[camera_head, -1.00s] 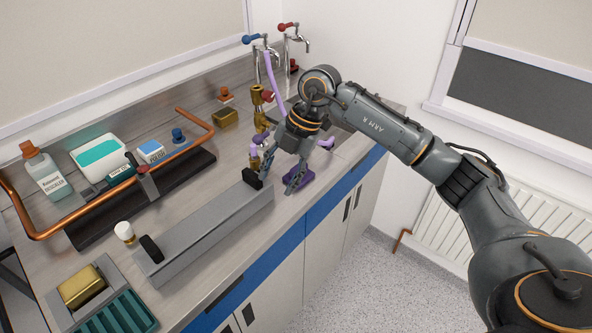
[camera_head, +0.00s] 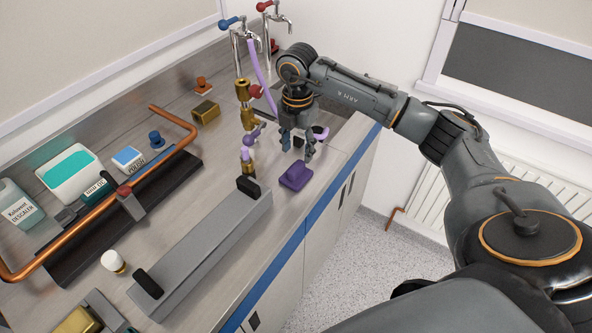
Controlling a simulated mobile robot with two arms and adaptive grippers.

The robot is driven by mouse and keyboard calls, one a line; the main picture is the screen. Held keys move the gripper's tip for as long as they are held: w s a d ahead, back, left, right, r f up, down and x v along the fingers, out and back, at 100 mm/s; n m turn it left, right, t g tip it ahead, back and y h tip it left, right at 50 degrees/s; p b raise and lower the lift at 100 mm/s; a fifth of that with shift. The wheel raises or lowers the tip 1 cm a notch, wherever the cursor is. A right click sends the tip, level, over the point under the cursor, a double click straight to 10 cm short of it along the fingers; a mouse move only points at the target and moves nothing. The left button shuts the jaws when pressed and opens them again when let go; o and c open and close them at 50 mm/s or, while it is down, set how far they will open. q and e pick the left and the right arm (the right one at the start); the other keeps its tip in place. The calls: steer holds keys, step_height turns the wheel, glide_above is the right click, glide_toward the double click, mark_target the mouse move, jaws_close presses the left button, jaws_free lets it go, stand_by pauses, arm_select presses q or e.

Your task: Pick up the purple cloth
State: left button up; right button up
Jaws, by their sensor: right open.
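The purple cloth (camera_head: 296,176), a small folded dark purple pad, lies on the steel worktop near its front edge, right of the long grey bar. My right gripper (camera_head: 297,152) is open and empty, fingers pointing down. In the picture its fingertips are just above the cloth's far side; they look apart from it, though the height gap is hard to judge. My left gripper is not in view.
A grey bar with black end blocks (camera_head: 205,235) lies left of the cloth. Brass fittings with a purple hose (camera_head: 246,118) stand behind, left of the gripper. A sink (camera_head: 345,128) and taps (camera_head: 240,35) are farther back. Bare worktop (camera_head: 305,212) lies in front.

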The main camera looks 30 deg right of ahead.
mark_target(296, 166)
steer(key=shift+w+f, duration=0.1)
steer(key=shift+f, duration=0.6)
steer(key=shift+s+a+f+p, duration=0.15)
steer(key=shift+f+p, duration=0.3)
steer(key=shift+s+a+f+p, duration=0.1)
steer(key=shift+f+p, duration=0.3)
step_height(296, 166, down, 2)
steer(key=shift+f+p, duration=0.25)
steer(key=shift+p, duration=0.15)
steer(key=shift+f, duration=0.45)
steer(key=shift+c, duration=0.2)
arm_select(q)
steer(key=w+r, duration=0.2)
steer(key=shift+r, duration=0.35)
arm_select(e)
jaws_close()
